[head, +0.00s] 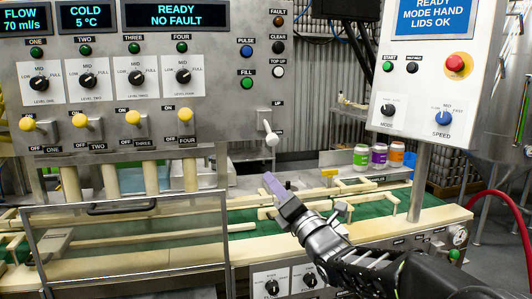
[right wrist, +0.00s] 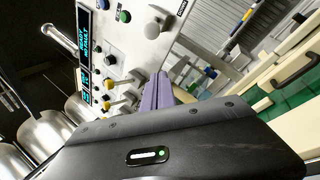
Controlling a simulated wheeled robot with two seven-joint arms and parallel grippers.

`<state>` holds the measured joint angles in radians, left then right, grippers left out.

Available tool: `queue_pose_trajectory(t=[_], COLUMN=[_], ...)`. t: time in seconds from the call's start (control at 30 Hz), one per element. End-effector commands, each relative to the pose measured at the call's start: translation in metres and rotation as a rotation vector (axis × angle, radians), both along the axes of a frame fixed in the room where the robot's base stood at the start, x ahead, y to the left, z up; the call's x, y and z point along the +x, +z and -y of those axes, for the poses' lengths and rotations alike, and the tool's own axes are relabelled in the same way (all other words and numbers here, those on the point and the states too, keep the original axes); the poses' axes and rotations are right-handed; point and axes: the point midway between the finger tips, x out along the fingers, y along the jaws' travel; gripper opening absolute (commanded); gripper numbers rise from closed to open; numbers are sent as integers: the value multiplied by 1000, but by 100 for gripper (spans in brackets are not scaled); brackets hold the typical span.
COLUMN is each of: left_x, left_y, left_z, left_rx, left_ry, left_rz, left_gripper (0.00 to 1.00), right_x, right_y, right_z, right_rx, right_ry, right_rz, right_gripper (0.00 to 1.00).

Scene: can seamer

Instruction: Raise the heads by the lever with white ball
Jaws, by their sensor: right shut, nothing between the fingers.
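The lever with the white ball (head: 271,139) sticks out of the right part of the filler panel, below an UP label. Its ball hangs low, beside the lower label, which I cannot read fully. The lever also seems to show at the top of the right wrist view (right wrist: 154,28). My right gripper (head: 268,180) is below the ball in the head view, apart from it, with its pale purple fingers pointing up and left. The fingers (right wrist: 157,92) are shut and empty. My left gripper is not in view. The heads are not clearly visible.
Several yellow-knobbed levers (head: 133,118) line the panel at left. A clear guard with a dark handle (head: 121,207) stands below them. A green conveyor (head: 255,215) with pale rails runs behind my right arm. Cans (head: 379,155) stand at right, near the post of the control box (head: 433,85).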

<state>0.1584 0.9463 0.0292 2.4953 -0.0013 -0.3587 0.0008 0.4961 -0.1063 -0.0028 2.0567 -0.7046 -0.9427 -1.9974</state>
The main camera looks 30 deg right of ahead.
Motion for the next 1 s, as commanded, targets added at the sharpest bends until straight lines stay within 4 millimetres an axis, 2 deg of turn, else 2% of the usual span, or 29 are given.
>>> queue_pose_trajectory(t=[0.17,0.37,0.77,0.83,1.0], left_x=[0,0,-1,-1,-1], left_y=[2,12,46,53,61], left_z=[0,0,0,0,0], left_rx=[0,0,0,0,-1], left_ry=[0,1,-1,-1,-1], left_rz=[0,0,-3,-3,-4], left_gripper=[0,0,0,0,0], right_x=[4,23,96,86,74], right_y=[2,11,40,48,55], right_z=[0,1,4,14,27], right_rx=[2,3,5,2,2], right_ry=[1,2,2,-5,-2], right_rz=[-1,-2,-1,-1,0], right_gripper=[0,0,0,0,0])
